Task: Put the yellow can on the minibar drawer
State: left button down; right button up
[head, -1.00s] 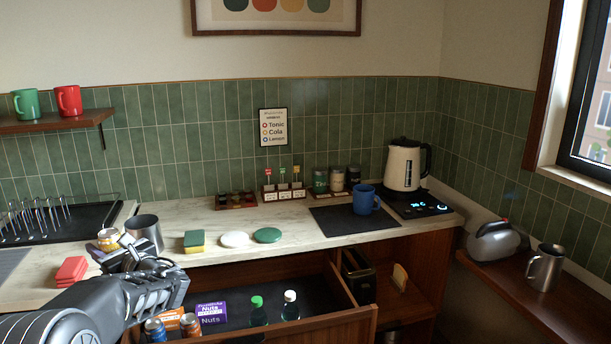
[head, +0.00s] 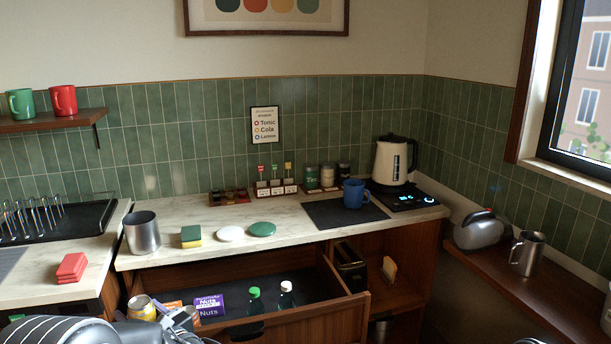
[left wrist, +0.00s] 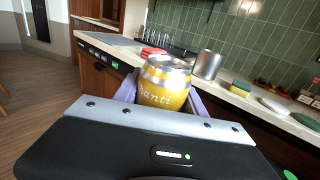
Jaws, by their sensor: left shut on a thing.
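The yellow can (left wrist: 163,88), with a silver top and white lettering, stands between the fingers of my left gripper (left wrist: 165,98) in the left wrist view. In the head view the can (head: 141,307) shows at the lower left, over the left end of the open minibar drawer (head: 318,318). My left gripper (head: 165,318) is shut on it, partly cut off by the bottom edge. The drawer holds a purple nuts box (head: 209,305), an orange item and two bottles with green (head: 255,300) and white caps (head: 286,295).
The counter above the drawer bears a metal cup (head: 142,234), a sponge (head: 191,237), white and green discs, and a blue mug (head: 355,194). Red blocks (head: 71,267) lie at left. The drawer's dark floor has free room behind its contents.

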pick_arm(q)
jog(key=s+d+f, duration=0.5)
jog(key=d+f, duration=0.2)
jog(key=d, duration=0.2)
jog(key=s+d+f+m+t+h, duration=0.1)
jog(key=s+d+f, duration=0.4)
jog(key=d, duration=0.3)
jog(key=shift+d+f, duration=0.35)
jog(key=shift+f, duration=0.5)
jog(key=shift+r, duration=0.1)
